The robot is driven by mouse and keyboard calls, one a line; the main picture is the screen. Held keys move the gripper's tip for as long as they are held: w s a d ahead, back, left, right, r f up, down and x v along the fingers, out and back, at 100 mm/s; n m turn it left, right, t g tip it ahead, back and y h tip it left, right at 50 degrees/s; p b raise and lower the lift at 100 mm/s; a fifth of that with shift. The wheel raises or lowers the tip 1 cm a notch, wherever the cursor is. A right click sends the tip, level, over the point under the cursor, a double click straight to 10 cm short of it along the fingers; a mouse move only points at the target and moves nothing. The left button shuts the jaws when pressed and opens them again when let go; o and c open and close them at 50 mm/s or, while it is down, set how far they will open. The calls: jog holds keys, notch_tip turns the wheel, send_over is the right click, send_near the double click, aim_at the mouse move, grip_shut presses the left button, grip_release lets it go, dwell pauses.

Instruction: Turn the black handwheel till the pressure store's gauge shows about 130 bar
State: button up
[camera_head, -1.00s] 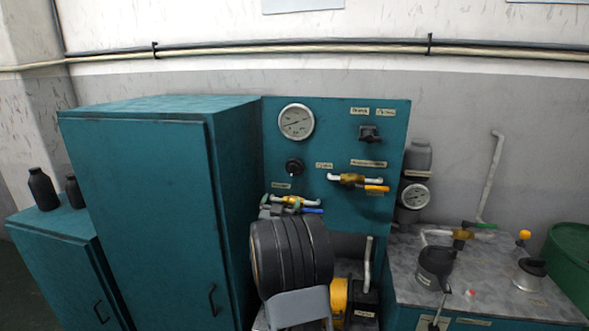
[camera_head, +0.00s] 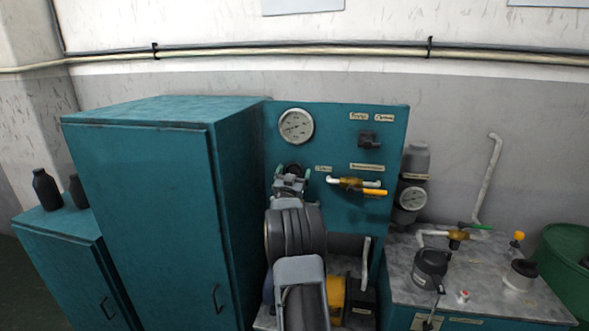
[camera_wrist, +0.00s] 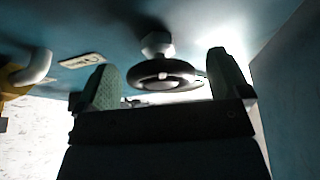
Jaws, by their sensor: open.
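The black handwheel (camera_head: 294,167) is on the teal panel below a large round gauge (camera_head: 296,126). My gripper (camera_head: 291,175) is open in front of it and partly hides it in the head view. In the wrist view the round handwheel (camera_wrist: 165,76) sits on a pale stem between the two greenish fingers of my gripper (camera_wrist: 164,85). Gaps show on both sides, so the jaws look apart from the rim. A smaller gauge (camera_head: 412,198) is on the grey cylindrical pressure store (camera_head: 415,160) to the panel's right. Its reading is too small to tell.
A tall teal cabinet (camera_head: 140,210) stands close on the left of my arm. A brass valve with a yellow lever (camera_head: 374,192) sticks out of the panel on the right. A black switch (camera_head: 369,141) is higher up. A grey-topped bench (camera_head: 470,280) is at the right.

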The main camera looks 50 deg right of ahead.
jog(key=shift+w+d+r, duration=0.15)
jog(key=shift+w+d, duration=0.05)
jog(key=shift+d, duration=0.15)
jog(key=shift+c, duration=0.2)
jog(key=c, duration=0.9)
